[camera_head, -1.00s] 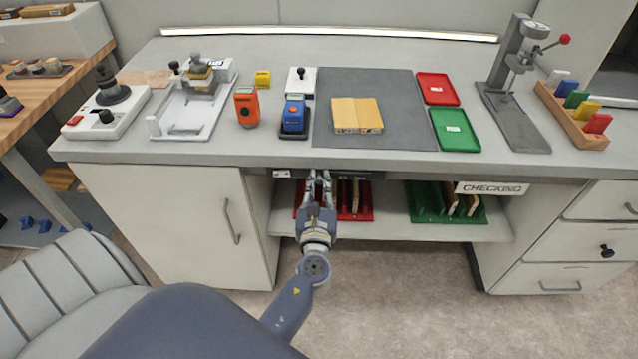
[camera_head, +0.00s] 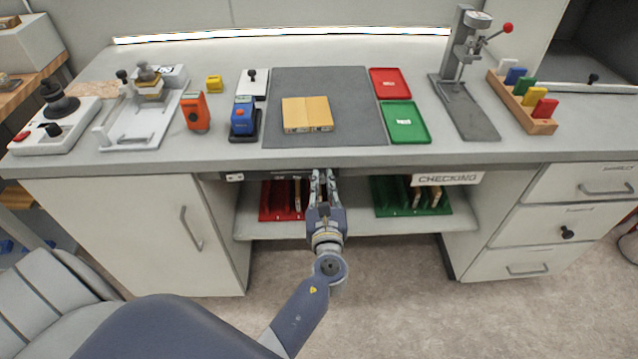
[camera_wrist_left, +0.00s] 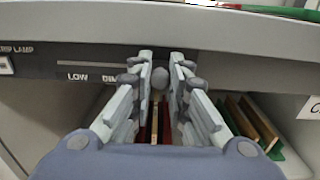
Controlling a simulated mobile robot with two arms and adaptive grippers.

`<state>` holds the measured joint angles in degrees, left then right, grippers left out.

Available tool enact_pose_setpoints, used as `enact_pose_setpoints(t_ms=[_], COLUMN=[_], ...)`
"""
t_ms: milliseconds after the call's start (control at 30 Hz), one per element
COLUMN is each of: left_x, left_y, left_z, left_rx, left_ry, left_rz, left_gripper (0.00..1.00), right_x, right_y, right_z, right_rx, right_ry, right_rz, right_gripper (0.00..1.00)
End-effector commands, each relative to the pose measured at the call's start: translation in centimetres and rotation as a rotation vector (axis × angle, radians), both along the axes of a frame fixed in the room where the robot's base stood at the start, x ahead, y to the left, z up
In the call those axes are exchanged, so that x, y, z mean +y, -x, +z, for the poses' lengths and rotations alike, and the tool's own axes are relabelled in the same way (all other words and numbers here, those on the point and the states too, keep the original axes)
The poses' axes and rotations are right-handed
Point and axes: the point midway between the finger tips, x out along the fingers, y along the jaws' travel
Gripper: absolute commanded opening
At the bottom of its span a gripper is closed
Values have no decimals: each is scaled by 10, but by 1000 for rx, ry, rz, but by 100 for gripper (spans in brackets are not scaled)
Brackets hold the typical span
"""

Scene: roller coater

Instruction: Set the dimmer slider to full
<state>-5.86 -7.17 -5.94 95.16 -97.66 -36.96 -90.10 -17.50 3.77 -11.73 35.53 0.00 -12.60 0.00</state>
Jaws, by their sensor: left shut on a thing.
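The right part of the strip is hidden behind the fingers. In the head view my left gripper (camera_head: 325,174) reaches up to the bench's front edge, and the knob cannot be made out there. My right gripper is not in view.
Below the edge, a shelf holds a red rack (camera_head: 280,202) left of my gripper and a green rack (camera_head: 388,200) to its right. The "CHECKING" sign (camera_head: 447,178) hangs further right. A strip lamp switch (camera_wrist_left: 6,66) is at the far left. The lit strip lamp (camera_head: 280,34) lies along the back.

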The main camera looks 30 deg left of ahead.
Motion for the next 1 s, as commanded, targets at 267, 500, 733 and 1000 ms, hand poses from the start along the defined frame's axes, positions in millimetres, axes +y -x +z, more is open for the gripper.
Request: enact_pose_setpoints(t_ms=[267, 500, 733, 1000], left_x=[-3, -2, -13, -44], left_y=[-1, 0, 18, 67], left_z=[0, 0, -1, -1], left_rx=[-1, -1, 1, 2], left_ry=[2, 1, 2, 2], left_rz=[-7, -5, -5, -7], left_gripper=[36, 36, 36, 36], right_x=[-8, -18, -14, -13], right_y=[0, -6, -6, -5], right_z=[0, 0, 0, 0], right_rx=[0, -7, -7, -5], right_ry=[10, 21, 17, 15], right_rz=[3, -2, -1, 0], right_gripper=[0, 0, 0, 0])
